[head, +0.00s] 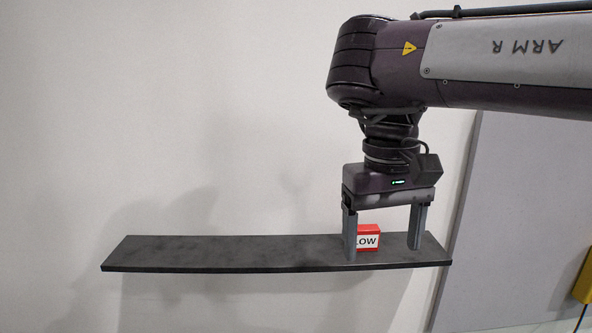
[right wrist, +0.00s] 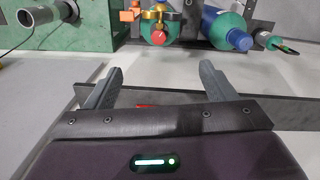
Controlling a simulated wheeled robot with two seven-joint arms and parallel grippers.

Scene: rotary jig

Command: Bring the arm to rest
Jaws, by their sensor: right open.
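My right gripper (head: 383,252) comes down from my right arm in the head view, its two grey fingers pointing down at the dark shelf. It is open, with a wide gap between the fingers. A red block (head: 370,229) with a white label reading "LOW" stands on the shelf, its left side hidden behind the left finger; the label may have more letters. Clear space shows between the block and the right finger. In the right wrist view the open fingers of my right gripper (right wrist: 161,69) show, with a sliver of the red block (right wrist: 147,105) near the palm. My left gripper is out of view.
The dark shelf (head: 215,252) runs along a pale wall, its left part bare. A grey panel (head: 520,190) and a yellow object (head: 584,278) are at the right.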

